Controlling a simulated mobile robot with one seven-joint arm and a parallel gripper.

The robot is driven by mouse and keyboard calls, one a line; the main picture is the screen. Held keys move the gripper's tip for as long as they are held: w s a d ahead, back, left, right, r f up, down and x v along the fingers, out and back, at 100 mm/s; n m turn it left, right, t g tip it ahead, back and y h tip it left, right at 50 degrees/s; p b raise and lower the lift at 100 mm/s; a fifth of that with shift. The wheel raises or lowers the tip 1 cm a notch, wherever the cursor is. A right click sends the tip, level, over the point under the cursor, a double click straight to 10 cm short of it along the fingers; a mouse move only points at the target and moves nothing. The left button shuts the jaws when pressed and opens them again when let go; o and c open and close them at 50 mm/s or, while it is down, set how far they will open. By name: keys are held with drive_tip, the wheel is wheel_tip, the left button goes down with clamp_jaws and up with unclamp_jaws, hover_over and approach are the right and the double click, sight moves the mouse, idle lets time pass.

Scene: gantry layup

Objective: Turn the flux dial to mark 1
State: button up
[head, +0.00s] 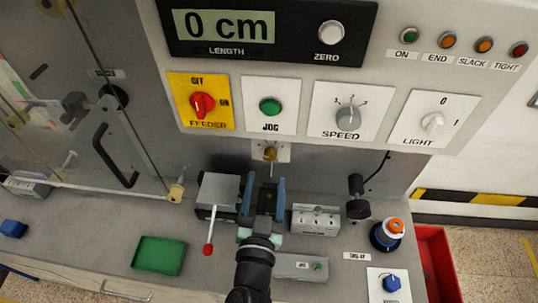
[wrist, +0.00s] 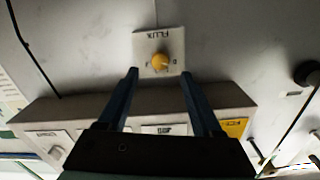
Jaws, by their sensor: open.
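The flux dial is a small yellow knob (wrist: 160,62) on a white plate (wrist: 147,42) whose FLUX label reads upside down in the wrist view. In the head view the brass-yellow knob (head: 270,153) sits on the wall just below the control panel, its plate partly cut off by the panel edge. My gripper (head: 265,184) is open and empty, its two blue fingers pointing toward the knob. In the wrist view my gripper (wrist: 160,76) has one fingertip on each side of the knob's line, with the knob just beyond them. The dial's pointer setting is too small to read.
The control panel (head: 288,107) overhangs the dial, with the feeder (head: 203,104), speed (head: 348,117) and light (head: 433,123) knobs. Below, a grey block with a red-tipped lever (head: 208,249) stands left of my gripper and a metal block (head: 315,220) right. A green tray (head: 158,255) lies left.

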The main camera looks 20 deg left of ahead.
sight(269, 158)
drive_tip(key=x, duration=0.6)
drive_tip(key=shift+w+a, duration=0.1)
drive_tip(key=shift+w, duration=0.25)
clamp_jaws()
